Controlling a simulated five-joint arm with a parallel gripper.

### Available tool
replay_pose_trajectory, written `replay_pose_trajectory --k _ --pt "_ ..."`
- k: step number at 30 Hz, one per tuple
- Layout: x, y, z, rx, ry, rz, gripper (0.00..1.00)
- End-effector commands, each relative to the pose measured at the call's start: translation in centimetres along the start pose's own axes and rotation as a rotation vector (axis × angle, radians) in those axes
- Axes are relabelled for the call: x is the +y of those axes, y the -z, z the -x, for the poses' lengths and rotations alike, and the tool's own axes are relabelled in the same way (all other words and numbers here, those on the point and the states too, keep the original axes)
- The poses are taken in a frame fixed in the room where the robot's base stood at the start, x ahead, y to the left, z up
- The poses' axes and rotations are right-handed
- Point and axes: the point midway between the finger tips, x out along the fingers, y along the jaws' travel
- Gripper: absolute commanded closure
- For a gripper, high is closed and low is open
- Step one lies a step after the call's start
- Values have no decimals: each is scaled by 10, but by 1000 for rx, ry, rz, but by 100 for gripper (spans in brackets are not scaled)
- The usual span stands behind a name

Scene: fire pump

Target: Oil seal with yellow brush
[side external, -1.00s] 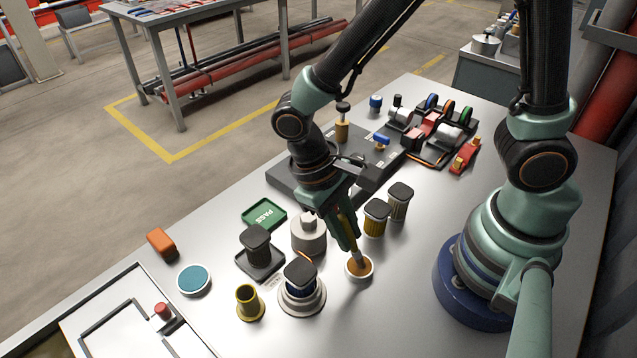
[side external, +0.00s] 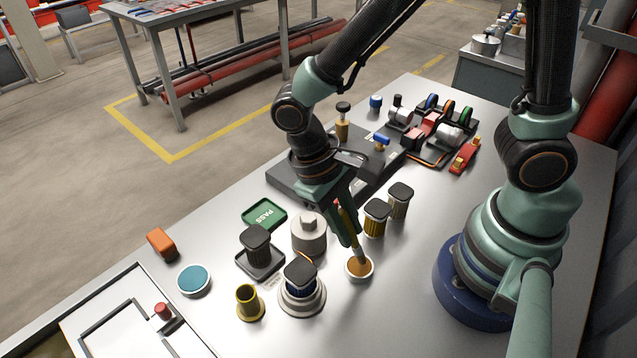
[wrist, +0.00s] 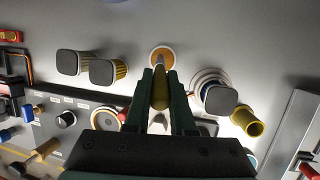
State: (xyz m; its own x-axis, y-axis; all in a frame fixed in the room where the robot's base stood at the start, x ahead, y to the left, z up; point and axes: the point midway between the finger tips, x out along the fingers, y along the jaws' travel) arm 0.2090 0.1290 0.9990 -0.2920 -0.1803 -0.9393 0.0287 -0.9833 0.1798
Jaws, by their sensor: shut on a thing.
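My gripper (side external: 351,236) is shut on the yellow brush (side external: 344,214), which slants down between its fingers; it also shows in the wrist view (wrist: 160,92). The brush's lower end is at a small round white dish of amber liquid (side external: 359,269), seen beyond the fingers in the wrist view (wrist: 162,56). Whether the bristles touch the liquid is hard to tell. A black-capped blue filter (side external: 300,278) stands on a round metal base left of the dish. I cannot make out an oil seal for certain.
A grey metal housing (side external: 309,234) stands behind the dish. Two black-capped filters (side external: 376,218) (side external: 399,201) stand to its right. A yellow cup (side external: 249,302), a black filter on a tray (side external: 258,250) and a green PASS plate (side external: 265,214) lie left.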

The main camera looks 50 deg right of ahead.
Motion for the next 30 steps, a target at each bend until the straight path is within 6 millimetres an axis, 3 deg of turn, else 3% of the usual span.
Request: replay_pose_trajectory --k 21,30 --pt "9 -15 50 3 2 0 100" --pt "10 -17 54 0 0 0 100"
